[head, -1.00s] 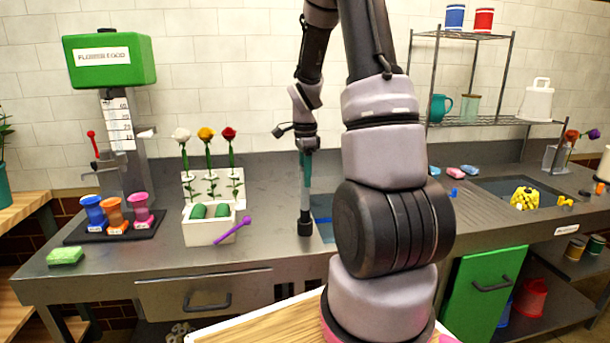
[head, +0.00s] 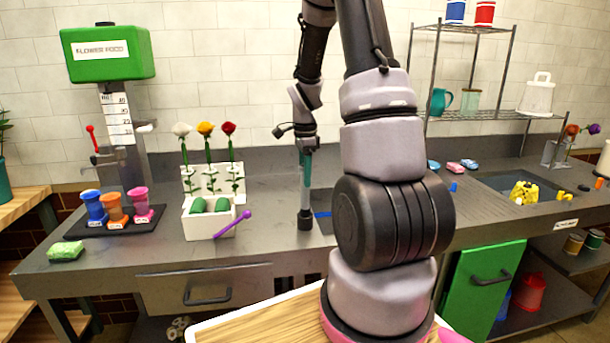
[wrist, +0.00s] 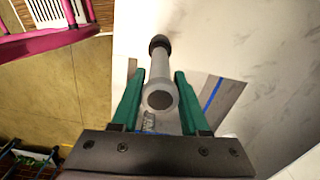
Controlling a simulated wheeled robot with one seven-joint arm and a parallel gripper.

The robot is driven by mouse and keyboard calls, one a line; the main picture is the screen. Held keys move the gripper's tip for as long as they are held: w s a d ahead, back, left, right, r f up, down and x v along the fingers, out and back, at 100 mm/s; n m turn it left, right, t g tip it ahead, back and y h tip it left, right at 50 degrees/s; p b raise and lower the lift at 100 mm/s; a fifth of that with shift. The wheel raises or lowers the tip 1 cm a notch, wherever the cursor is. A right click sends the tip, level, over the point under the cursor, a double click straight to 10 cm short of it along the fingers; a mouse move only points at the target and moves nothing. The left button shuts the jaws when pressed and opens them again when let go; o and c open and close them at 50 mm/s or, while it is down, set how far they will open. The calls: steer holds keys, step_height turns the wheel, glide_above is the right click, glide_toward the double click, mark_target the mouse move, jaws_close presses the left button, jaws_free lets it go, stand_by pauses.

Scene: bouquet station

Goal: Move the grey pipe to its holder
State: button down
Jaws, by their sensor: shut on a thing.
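The grey pipe (head: 306,202) hangs upright below my gripper in the head view, its dark end near the counter. I cannot tell whether that end touches the counter. In the wrist view the pipe (wrist: 160,68) runs away from me between two teal fingers. My gripper (wrist: 158,88) is shut on it; it also shows in the head view (head: 305,163). I cannot pick out the pipe's holder in either view. A dark patch with a blue line (wrist: 212,95) lies beside the pipe, partly hidden.
A white box with green pieces (head: 196,227) and a purple tool (head: 232,224) stands left of the pipe. Colored cups (head: 115,208) stand on a black mat farther left. A sink (head: 490,183) is at right. My arm hides the counter's middle.

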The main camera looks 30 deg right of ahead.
steer(key=shift+f, duration=0.75)
steer(key=shift+c, duration=1.6)
jaws_free()
step_height(320, 180, up, 11)
steer(key=shift+f, duration=0.1)
